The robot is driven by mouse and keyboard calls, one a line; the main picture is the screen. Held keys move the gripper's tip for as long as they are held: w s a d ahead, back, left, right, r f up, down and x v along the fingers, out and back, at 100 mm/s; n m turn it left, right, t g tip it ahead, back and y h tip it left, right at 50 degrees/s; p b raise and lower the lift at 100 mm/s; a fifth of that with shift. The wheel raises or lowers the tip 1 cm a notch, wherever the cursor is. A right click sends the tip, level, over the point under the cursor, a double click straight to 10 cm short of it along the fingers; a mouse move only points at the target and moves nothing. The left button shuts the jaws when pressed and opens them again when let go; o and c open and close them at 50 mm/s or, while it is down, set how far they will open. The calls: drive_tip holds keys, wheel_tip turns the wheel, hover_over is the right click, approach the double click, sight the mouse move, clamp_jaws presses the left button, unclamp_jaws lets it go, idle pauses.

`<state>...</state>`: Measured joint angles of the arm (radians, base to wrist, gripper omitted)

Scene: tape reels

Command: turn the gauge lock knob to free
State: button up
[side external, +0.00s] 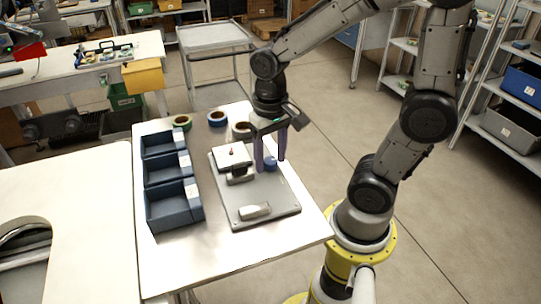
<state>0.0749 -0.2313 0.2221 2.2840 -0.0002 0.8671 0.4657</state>
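The gauge is a flat grey plate (250,208) on the table, with a white block bearing a small red mark (232,153) at its far left. A dark block (240,176) sits in front of the white block, and a pale grey bar (255,212) lies near the plate's front. A blue round knob (271,166) stands near the plate's far right part. My gripper (270,164) points down over the knob with its two purple fingers apart, one at each side of it in this view. Contact with the knob and its setting cannot be made out.
Three blue bins (172,208) stand in a row left of the plate. The table's front (215,252) is clear.

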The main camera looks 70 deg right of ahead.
clamp_jaws()
drive_tip(key=shift+n, duration=0.4)
drive_tip(key=n, duration=0.3)
drive_tip(key=shift+n, duration=0.3)
drive_tip(key=n, duration=0.4)
drive_tip(key=shift+n, duration=0.3)
drive_tip(key=n, duration=0.4)
drive_tip(key=shift+n, duration=2.4)
